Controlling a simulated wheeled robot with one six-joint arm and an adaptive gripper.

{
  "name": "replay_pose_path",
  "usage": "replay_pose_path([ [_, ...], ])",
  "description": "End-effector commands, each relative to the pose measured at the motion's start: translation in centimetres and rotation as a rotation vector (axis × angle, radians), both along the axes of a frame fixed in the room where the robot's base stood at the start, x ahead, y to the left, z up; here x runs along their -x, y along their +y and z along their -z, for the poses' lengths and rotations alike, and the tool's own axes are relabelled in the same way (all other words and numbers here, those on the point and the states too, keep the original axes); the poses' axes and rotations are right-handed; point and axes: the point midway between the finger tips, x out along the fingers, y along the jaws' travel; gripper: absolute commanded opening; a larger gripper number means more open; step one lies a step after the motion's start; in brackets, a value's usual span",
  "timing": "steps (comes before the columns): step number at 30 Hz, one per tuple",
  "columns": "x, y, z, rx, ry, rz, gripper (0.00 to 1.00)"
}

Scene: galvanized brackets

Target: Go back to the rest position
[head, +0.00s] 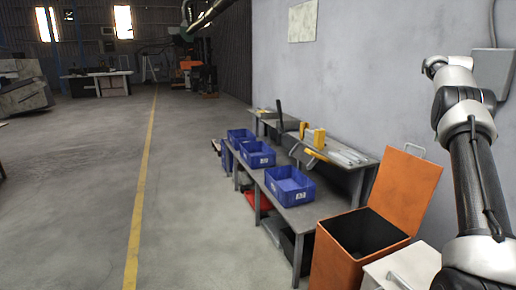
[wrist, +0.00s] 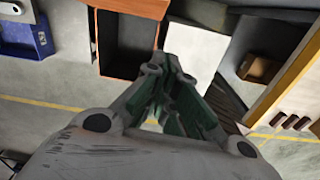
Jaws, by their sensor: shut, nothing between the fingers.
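My gripper (wrist: 160,68) shows in the wrist view with its fingers together and nothing between them. It hangs in the air, pointing down over the floor area beside an open orange bin and a white box. In the head view my arm rises at the right edge and bends toward the wall at its top. The gripper itself cannot be made out in the head view.
An orange bin (head: 334,262) with its lid up stands at the lower right, next to a white box (head: 420,262). Left of it, a grey workbench holds blue crates (head: 297,196) and yellow tools (head: 318,138). Open floor (head: 190,210) with a yellow line (head: 139,200) lies to the left.

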Motion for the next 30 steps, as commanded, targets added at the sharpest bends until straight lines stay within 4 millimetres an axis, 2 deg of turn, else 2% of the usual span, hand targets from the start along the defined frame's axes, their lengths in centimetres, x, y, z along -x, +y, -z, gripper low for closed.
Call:
replay_pose_path([
  [10,-1.0,-0.6,0.5,0.017,-0.039,0.285,0.0],
  [15,-1.0,-0.7,3.7,0.008,-0.013,0.525,0.0],
  [20,0.1,-0.1,6.8,0.003,0.029,0.806,0.0],
  [23,1.5,1.4,7.3,0.008,0.047,1.021,0.0],
  [25,2.9,3.2,6.9,0.013,0.051,1.189,0.0],
  [29,6.8,8.2,4.7,0.018,0.041,1.486,0.0],
  [30,8.2,9.9,4.0,0.017,0.034,1.567,0.0],
])
